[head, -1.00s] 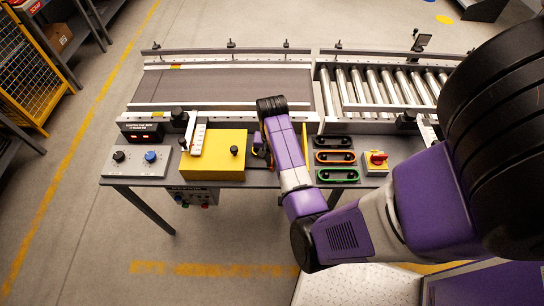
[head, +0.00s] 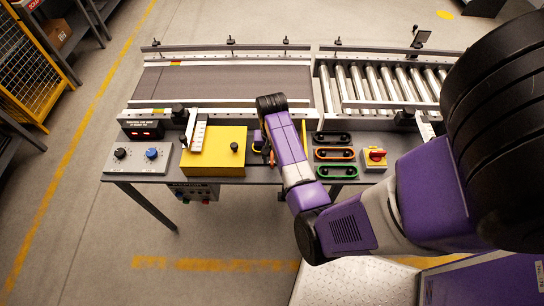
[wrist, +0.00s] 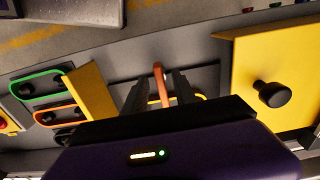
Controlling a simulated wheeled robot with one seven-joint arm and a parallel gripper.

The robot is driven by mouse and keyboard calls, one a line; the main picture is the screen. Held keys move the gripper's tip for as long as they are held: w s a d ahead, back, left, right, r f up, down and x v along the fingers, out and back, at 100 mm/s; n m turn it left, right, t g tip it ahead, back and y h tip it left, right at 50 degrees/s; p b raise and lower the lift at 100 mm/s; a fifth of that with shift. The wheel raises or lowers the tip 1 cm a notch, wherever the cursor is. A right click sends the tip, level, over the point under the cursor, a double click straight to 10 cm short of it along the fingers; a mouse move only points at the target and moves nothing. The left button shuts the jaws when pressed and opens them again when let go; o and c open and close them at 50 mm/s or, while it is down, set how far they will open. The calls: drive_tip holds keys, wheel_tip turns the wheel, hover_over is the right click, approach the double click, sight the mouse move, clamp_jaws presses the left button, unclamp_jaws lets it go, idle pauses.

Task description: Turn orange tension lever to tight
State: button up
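The orange tension lever (wrist: 159,82) shows in the wrist view as an upright orange bar on a dark panel, with a yellow curved piece beside its lower part. My gripper (wrist: 160,92) has its two dark fingers apart, one on each side of the lever, with visible gaps. The lower ends of lever and fingers are hidden behind my gripper's body. In the head view my gripper (head: 263,146) is over the bench just right of the yellow box, and my arm covers most of the lever.
The yellow box (head: 203,162) with a black knob (wrist: 271,94) stands close to my gripper. A yellow plate (wrist: 91,92) rises on its other side. Green, orange and black belt loops and a red switch (head: 375,155) lie further right. Conveyors run behind.

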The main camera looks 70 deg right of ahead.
sight(272, 158)
drive_tip(key=shift+r, duration=0.1)
drive_tip(key=shift+r, duration=3.85)
